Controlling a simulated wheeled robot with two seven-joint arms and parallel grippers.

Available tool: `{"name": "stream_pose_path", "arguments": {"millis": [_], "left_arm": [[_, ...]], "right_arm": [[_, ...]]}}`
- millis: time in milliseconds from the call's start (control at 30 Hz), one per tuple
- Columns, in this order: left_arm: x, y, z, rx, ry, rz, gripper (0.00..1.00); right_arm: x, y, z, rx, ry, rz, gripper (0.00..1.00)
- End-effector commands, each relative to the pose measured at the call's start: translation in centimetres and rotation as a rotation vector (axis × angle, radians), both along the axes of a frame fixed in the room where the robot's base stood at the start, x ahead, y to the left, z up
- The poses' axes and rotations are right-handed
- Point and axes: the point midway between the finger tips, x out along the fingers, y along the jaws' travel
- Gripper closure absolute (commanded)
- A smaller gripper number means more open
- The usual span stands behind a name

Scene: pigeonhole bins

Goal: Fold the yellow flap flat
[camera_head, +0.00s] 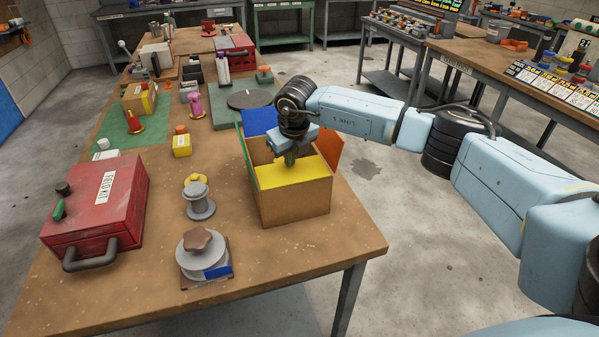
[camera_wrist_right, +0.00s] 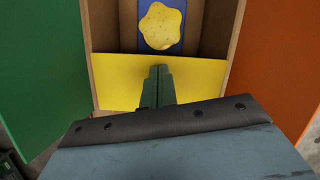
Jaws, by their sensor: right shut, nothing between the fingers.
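An open cardboard box (camera_head: 293,204) stands near the right edge of the table. Its yellow flap (camera_head: 282,174) is at the near side and lies inward across the near part of the opening; it also shows in the wrist view (camera_wrist_right: 115,75). Whether it is fully flat I cannot tell. My right gripper (camera_head: 290,160) is shut and empty, with its green fingertips (camera_wrist_right: 158,80) over the yellow flap; contact is unclear. The green flap (camera_head: 247,160), blue flap (camera_head: 259,121) and orange flap (camera_head: 327,149) stand open. My left gripper is not in view.
Inside the box is a blue piece with a yellow lobed knob (camera_wrist_right: 161,26). A red case (camera_head: 98,205), a grey spool (camera_head: 199,203) and a knobbed grey disc (camera_head: 203,255) stand to the left. The table's front right corner is clear.

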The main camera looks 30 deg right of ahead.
Motion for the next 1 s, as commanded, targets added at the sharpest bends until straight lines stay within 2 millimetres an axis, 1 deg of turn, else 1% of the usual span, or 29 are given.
{"name": "stream_pose_path", "arguments": {"millis": [100, 267, 367, 800, 900, 1000], "left_arm": [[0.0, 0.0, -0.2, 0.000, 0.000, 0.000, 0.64], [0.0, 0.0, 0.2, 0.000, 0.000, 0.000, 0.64], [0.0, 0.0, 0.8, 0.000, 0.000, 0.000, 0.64], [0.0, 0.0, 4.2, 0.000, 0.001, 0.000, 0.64], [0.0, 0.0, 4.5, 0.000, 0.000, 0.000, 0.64], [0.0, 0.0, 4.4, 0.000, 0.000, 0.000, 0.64]], "right_arm": [[0.0, 0.0, -0.3, 0.000, 0.000, 0.000, 1.00], [0.0, 0.0, 0.2, 0.000, 0.000, 0.000, 1.00], [0.0, 0.0, 1.2, 0.000, -0.001, 0.000, 1.00], [0.0, 0.0, 6.5, -0.001, -0.001, 0.000, 1.00], [0.0, 0.0, 7.0, -0.001, 0.000, 0.000, 1.00], [0.0, 0.0, 6.9, 0.000, 0.001, 0.000, 1.00]]}}
